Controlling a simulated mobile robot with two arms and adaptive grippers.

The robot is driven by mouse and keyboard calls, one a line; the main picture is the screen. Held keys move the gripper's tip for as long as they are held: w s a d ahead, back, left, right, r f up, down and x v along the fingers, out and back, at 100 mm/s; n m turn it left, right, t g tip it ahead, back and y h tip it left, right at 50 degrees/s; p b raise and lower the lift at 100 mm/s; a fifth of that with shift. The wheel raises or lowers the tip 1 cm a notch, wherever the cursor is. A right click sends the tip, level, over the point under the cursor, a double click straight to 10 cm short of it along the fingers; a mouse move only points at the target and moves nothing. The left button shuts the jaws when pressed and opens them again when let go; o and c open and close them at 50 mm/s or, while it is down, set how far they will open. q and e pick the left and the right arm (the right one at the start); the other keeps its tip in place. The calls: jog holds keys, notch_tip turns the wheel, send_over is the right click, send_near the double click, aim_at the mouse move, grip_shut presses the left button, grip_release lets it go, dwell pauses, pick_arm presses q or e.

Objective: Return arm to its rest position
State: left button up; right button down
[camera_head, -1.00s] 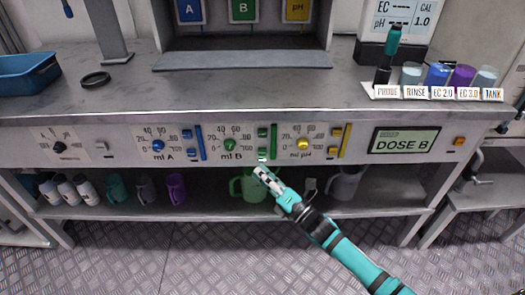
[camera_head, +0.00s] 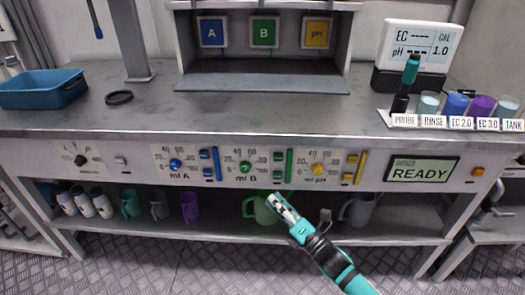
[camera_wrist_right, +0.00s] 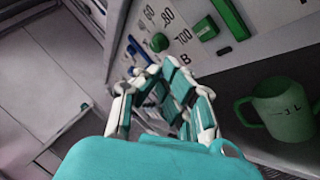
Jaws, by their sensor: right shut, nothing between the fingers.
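My right arm, teal and black, reaches in from the lower right in the head view. Its gripper (camera_head: 275,200) is shut and empty. It hangs in front of the bench, just below the panel's lower edge and below the green button and slider (camera_head: 279,157). Behind the fingertips is a green jug (camera_head: 257,210) on the lower shelf. In the right wrist view the gripper's fingers (camera_wrist_right: 150,82) are near the panel's B dial, with the green jug (camera_wrist_right: 283,112) to the right. My left gripper is in neither view.
The control panel (camera_head: 125,162) has dials, sliders and a display (camera_head: 422,171) reading READY. Mugs, bottles and a grey jug (camera_head: 357,209) stand on the lower shelf. A blue tray (camera_head: 43,90), a black ring (camera_head: 119,97) and labelled cups (camera_head: 456,105) are on the bench. The floor in front is clear.

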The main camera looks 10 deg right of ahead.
jog(key=shift+f, duration=0.1)
